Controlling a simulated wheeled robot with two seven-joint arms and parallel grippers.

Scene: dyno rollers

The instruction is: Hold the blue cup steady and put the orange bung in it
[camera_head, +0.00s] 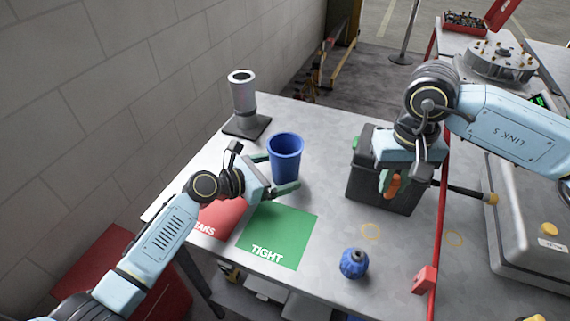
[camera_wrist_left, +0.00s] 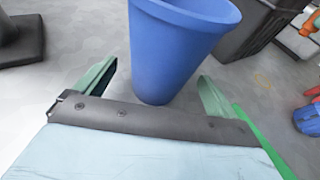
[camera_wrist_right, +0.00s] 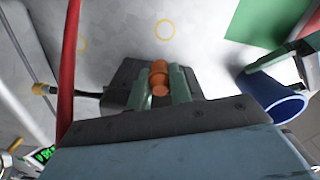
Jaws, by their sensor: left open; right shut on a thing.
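The blue cup (camera_head: 286,160) stands upright on the grey table, just beyond the green mat. My left gripper (camera_head: 277,174) is open, with its green fingers on either side of the cup's lower part. In the left wrist view the cup (camera_wrist_left: 178,45) stands between the fingertips (camera_wrist_left: 158,85), with gaps visible. My right gripper (camera_head: 388,186) is shut on the orange bung (camera_head: 393,186), held in front of the black box. The bung also shows between the fingers in the right wrist view (camera_wrist_right: 159,78). The cup's inside is mostly hidden.
A black box (camera_head: 365,185) stands right of the cup. A blue round object (camera_head: 354,263) sits near the front edge. A grey cylinder on a stand (camera_head: 243,95) is behind left. A red post (camera_head: 440,215) rises at right. The green TIGHT mat (camera_head: 285,235) is clear.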

